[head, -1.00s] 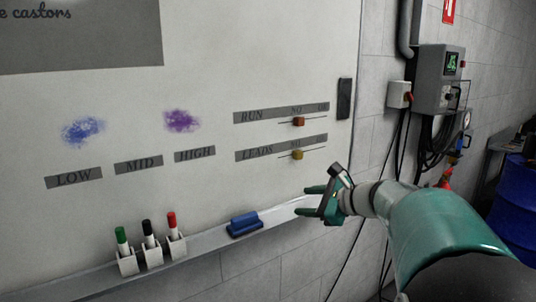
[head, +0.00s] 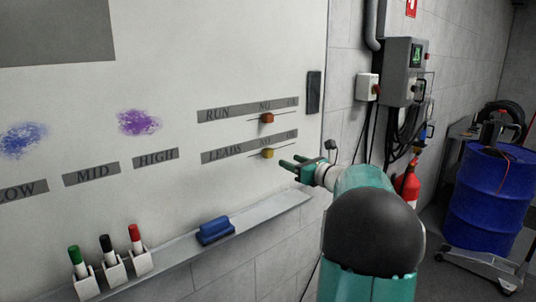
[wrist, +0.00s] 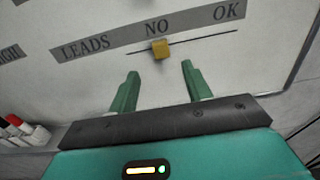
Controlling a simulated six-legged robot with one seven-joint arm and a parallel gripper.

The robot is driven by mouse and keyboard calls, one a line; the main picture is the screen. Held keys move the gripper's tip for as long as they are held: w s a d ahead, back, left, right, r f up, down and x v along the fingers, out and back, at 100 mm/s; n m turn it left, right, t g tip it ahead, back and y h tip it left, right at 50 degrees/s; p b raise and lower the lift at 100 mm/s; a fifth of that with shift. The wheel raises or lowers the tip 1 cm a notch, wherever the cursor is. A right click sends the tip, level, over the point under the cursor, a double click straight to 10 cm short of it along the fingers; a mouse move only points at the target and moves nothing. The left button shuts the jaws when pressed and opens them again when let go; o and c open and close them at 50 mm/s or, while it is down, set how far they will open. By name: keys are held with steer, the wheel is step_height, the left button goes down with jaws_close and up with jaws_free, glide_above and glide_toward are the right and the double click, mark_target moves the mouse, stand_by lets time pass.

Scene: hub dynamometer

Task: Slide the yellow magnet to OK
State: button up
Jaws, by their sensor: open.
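The yellow magnet (head: 267,154) sits on a thin line under the LEADS strip (head: 249,146) on the whiteboard. In the wrist view the yellow magnet (wrist: 160,48) is just below the word NO, left of OK (wrist: 229,11). My gripper (head: 293,162) is open and empty, close to the board, a little right of the magnet in the head view. In the wrist view my gripper's two green fingers (wrist: 159,82) point towards the board, with the magnet ahead of the gap between them and not touched.
A red magnet (head: 267,118) sits on the line under the RUN strip (head: 215,115), just above. A black bar (head: 313,92) is on the board's right edge. The ledge (head: 270,211) below holds a blue eraser (head: 215,230) and markers in white holders (head: 113,267).

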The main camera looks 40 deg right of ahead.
mark_target(271, 153)
steer(key=w, duration=1)
steer(key=shift+w+a+f, duration=0.1)
steer(key=shift+w, duration=0.15)
steer(key=shift+s, duration=0.1)
steer(key=shift+c, duration=0.2)
jaws_close()
